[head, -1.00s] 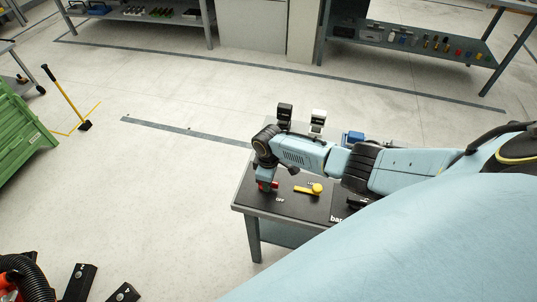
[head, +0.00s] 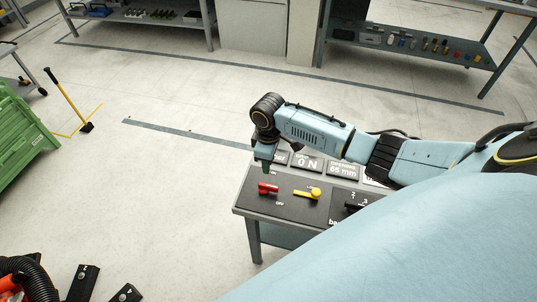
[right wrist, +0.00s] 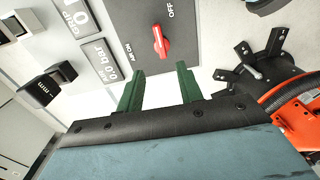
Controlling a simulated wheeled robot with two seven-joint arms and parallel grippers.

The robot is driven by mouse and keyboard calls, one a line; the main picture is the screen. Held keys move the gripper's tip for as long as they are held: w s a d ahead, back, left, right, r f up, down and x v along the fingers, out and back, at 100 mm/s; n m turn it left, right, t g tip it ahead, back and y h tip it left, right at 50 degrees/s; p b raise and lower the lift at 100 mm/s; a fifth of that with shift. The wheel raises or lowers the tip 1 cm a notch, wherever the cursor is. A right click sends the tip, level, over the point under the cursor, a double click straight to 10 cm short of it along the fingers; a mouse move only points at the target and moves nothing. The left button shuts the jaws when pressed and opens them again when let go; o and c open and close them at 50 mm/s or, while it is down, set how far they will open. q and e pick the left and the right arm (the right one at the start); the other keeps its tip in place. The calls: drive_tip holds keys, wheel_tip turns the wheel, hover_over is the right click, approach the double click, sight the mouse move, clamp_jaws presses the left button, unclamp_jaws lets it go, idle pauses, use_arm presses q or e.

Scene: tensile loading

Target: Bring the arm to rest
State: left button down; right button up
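My right gripper (head: 266,170) points down just above the red handle (head: 268,188) on the black panel of the bench (head: 240,211). In the right wrist view my right gripper (right wrist: 161,72) is open, its two green fingers apart with nothing between them. The red handle (right wrist: 160,42) shows beyond the fingertips there, clear of them, between the labels "AIR ON" and "OFF". My right arm reaches in from the right across the bench and hides part of its back. My left gripper is not in view.
A yellow handle (head: 310,193) sits beside the red one. Display plates, one reading "0 N" (head: 307,163), line the panel behind. An orange and black object (head: 20,283) is at bottom left. A green crate (head: 22,135) stands at left.

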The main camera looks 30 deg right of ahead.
idle(0.5)
drive_tip(key=s+a+f+t+y, duration=0.1)
drive_tip(key=s+a+y, duration=0.1)
drive_tip(key=s+a, duration=0.9)
drive_tip(key=s+d+r+m+t+h, duration=0.3)
drive_tip(key=s+r+m, duration=0.35)
drive_tip(key=s, duration=0.65)
wheel_tip(320, 180, down, 29)
drive_tip(key=s+g+y+b, duration=0.1)
drive_tip(key=s+g+b, duration=0.1)
drive_tip(key=b, duration=0.4)
drive_tip(key=s+d+f+b, duration=0.1)
drive_tip(key=s+f+b, duration=0.1)
drive_tip(key=s+f, duration=0.6)
drive_tip(key=s+d+f+g+b, duration=0.1)
drive_tip(key=s+d+f+b, duration=0.1)
drive_tip(key=s+f, duration=0.6)
wheel_tip(320, 180, down, 5)
drive_tip(key=shift+s+d+r+n+b, duration=0.1)
drive_tip(key=shift+s+d+n+b, duration=0.15)
drive_tip(key=shift+n+b, duration=0.35)
